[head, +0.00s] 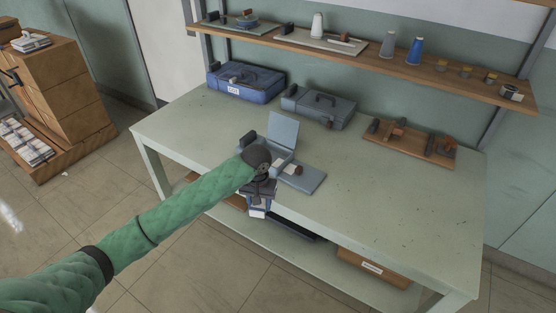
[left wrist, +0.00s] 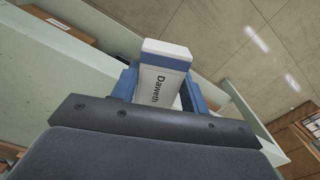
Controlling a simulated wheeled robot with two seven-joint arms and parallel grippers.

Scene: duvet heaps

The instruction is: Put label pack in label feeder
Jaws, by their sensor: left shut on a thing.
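My left gripper (head: 259,203) points down at the front edge of the workbench. It is shut on the label pack (head: 257,213), a small white and blue box. In the left wrist view the label pack (left wrist: 160,82) shows its white side lettered "Daweth" and a blue band, between the blue fingers of the left gripper (left wrist: 160,88). A grey machine with a raised lid (head: 283,131), which looks like the label feeder, stands on the bench just behind the gripper. A whitish, roll-like part (head: 293,169) shows on it. My gripper and wrist hide part of it. My right gripper is out of view.
The workbench (head: 390,210) is clear on the right. A blue case (head: 245,85), a grey case (head: 318,107) and a wooden tray (head: 408,143) stand along its back. A shelf (head: 360,58) with small items hangs above. A wooden cabinet (head: 60,90) stands at the left.

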